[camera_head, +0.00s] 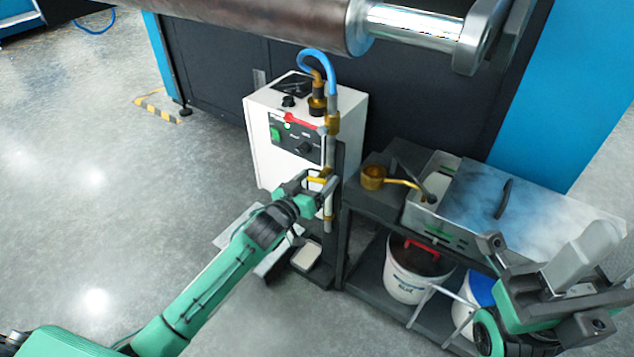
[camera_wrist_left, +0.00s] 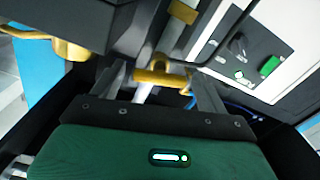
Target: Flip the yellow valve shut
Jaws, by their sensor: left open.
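The yellow valve handle (camera_head: 317,180) is on the vertical pipe (camera_head: 331,160) in front of the white control box. My left gripper (camera_head: 314,184) is at the handle, its fingers open. In the left wrist view the yellow handle (camera_wrist_left: 160,77) lies crosswise between the two spread fingertips of the left gripper (camera_wrist_left: 162,85). I cannot tell whether a finger touches it. A red handle (camera_head: 303,123) sits higher on the same pipe. My right gripper (camera_head: 520,260) is at the lower right, over the cart; its jaw opening is unclear.
The white control box (camera_head: 262,130) stands behind the pipe, with a blue hose (camera_head: 318,54) on top. A dark cart (camera_head: 376,205) at right holds a brass ladle (camera_head: 375,177), a metal tank (camera_head: 510,200) and, below, a white bucket (camera_head: 412,285). A large roller (camera_head: 250,18) is above.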

